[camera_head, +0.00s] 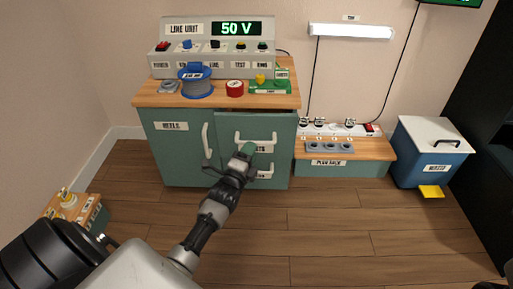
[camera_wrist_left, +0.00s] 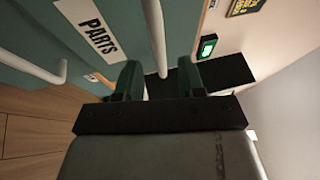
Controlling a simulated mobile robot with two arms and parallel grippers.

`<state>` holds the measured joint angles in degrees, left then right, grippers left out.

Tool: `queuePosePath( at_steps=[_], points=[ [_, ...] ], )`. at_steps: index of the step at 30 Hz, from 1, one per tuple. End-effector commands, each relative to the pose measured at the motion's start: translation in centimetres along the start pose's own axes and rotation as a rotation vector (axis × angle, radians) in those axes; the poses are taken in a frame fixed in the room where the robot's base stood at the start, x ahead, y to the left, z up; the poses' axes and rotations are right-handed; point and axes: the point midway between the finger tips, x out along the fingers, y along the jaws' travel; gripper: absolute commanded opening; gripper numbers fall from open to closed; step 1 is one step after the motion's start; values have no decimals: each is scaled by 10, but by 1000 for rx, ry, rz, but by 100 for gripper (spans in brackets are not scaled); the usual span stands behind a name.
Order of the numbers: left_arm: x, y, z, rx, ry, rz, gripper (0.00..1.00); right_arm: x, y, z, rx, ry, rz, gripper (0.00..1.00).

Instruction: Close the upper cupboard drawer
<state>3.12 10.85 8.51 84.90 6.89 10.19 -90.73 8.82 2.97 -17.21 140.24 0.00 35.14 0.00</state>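The upper drawer (camera_head: 285,128) is in the right half of the green cupboard (camera_head: 180,160), with a white bar handle (camera_head: 271,136). My left gripper (camera_head: 246,149) is in front of this drawer, just below the handle, and hides part of its label. In the left wrist view, the PARTS label (camera_wrist_left: 98,26) and a white handle bar (camera_wrist_left: 154,30) show beyond my left gripper (camera_wrist_left: 160,82). Its green fingers are apart, and the bar's end appears between them. I cannot tell whether they touch it, or how far out the drawer is. My right gripper is not in view.
A low plug bench (camera_head: 345,165) and a blue-grey bin (camera_head: 430,155) stand to the right.

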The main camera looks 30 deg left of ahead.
Motion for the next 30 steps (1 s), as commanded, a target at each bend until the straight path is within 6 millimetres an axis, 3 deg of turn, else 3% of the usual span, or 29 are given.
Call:
queuePosePath(
  at_steps=[3, 8, 19, 27, 30],
  points=[
    [21, 3, -1, 0, 1, -2, 39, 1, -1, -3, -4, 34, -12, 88],
    [38, 2, 0, 1, 0, 0, 39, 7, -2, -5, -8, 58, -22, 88],
    [44, 0, 0, 1, 1, 1, 39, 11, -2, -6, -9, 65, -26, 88],
    [44, 0, 0, 1, 1, 2, 0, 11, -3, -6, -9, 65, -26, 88],
    [44, 0, 0, 1, 1, 2, 0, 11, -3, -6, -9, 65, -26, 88]
  ],
)
